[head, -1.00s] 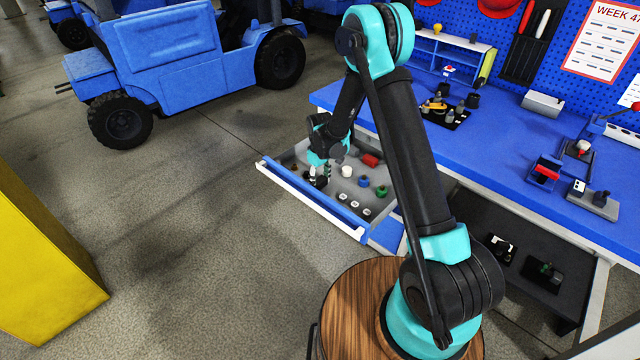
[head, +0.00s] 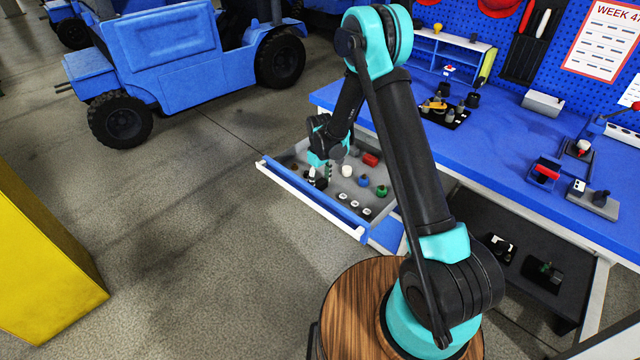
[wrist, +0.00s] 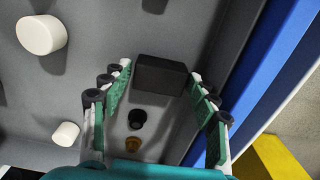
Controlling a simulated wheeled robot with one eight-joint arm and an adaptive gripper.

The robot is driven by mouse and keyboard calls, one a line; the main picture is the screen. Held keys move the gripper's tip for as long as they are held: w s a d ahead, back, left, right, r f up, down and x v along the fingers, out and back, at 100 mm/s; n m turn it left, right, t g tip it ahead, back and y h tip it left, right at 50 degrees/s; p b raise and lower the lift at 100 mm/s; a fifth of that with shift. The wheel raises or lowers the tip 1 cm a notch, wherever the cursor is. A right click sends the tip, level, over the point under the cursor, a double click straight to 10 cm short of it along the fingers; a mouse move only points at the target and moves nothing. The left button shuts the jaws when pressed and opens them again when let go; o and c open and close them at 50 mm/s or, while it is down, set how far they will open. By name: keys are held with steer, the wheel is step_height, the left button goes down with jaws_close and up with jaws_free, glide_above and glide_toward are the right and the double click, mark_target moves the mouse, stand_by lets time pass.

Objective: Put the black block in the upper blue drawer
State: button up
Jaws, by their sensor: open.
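The open blue drawer (head: 300,194) sticks out from the workbench at its left end, with a grey inside and a blue and white front. The black block (wrist: 160,75) is in the drawer, seen in the wrist view against the grey floor near the blue front wall (wrist: 262,85). My gripper (wrist: 161,73) is open, with one green-padded finger on each side of the block and small gaps between. In the head view my gripper (head: 320,178) is low inside the drawer, and the block is a small dark shape partly hidden by the fingers.
The drawer also holds a white cylinder (head: 347,171), a red piece (head: 370,159), a blue piece (head: 363,181), a green piece (head: 382,191) and several small white pieces. A blue workbench (head: 490,150) stands to the right. Floor is clear left of the drawer.

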mark_target(320, 183)
step_height(320, 183, up, 11)
steer(key=s+d+r+m+t, duration=0.1)
steer(key=s+d+r+m, duration=0.25)
steer(key=d+r, duration=0.4)
steer(key=s+d+m+t, duration=0.1)
steer(key=s+d+m, duration=0.2)
steer(key=s+d, duration=0.6)
steer(key=s+d+r+m+t, duration=0.1)
steer(key=s+d+m, duration=0.3)
steer(key=s+d, duration=0.6)
steer(key=s+t, duration=0.1)
steer(key=s, duration=0.4)
steer(key=shift+d+r, duration=0.15)
steer(key=shift+d, duration=0.1)
